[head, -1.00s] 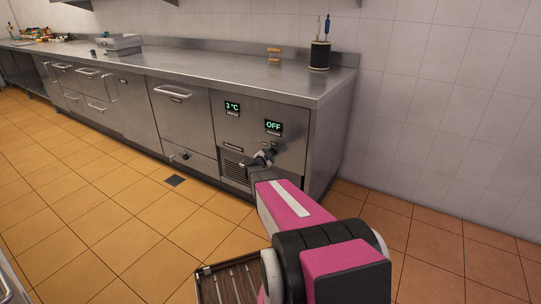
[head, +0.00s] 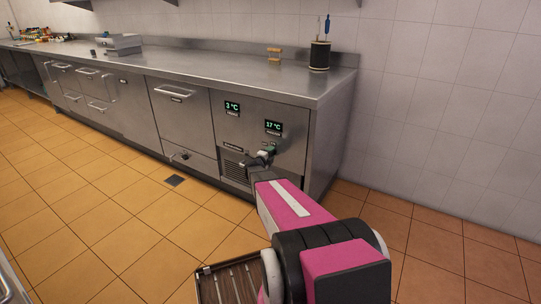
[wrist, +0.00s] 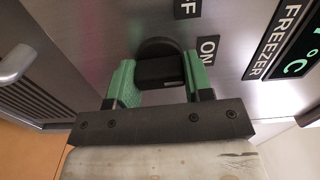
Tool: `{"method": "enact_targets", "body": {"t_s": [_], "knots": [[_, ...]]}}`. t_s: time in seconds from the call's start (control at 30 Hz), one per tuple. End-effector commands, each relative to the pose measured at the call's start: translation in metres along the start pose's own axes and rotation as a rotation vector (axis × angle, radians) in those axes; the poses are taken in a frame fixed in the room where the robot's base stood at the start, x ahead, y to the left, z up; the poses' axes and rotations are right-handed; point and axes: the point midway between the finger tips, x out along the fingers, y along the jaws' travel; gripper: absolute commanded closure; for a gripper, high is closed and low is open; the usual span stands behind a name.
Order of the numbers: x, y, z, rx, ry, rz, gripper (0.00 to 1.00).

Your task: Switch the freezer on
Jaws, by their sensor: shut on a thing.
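The freezer's steel control panel (head: 291,150) is at the right end of the counter in the head view. Its green display (head: 273,127) shows a temperature in °C. In the wrist view, a dark knob (wrist: 160,70) sits between the green fingers of my gripper (wrist: 160,77), which is shut on it. The FREEZER label (wrist: 274,40) is at the right. In the head view my gripper (head: 265,155) largely hides the knob.
A second display (head: 232,108) reads 3 °C to the left, above a vent grille (head: 234,173). A dark round container (head: 320,56) with tools stands on the steel counter (head: 215,72).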

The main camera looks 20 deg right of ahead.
Motion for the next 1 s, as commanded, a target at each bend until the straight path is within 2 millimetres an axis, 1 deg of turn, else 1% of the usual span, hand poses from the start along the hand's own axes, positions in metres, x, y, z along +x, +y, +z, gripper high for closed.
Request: {"method": "enact_targets", "body": {"t_s": [0.2, 0.63, 0.67, 0.7, 0.73, 1.0], "knots": [[0.0006, 0.0005, -0.0001, 0.047, 0.000, 0.000, 0.77], [0.0007, 0.0006, -0.0001, 0.058, 0.001, 0.001, 0.77], [0.0007, 0.0006, -0.0001, 0.058, 0.001, 0.001, 0.50], [0.0006, 0.0006, -0.0001, 0.058, 0.001, 0.001, 0.37], [0.0006, 0.0005, -0.0001, 0.057, 0.001, 0.001, 0.28], [-0.0001, 0.0002, -0.0001, 0.056, 0.000, 0.000, 0.28]]}}
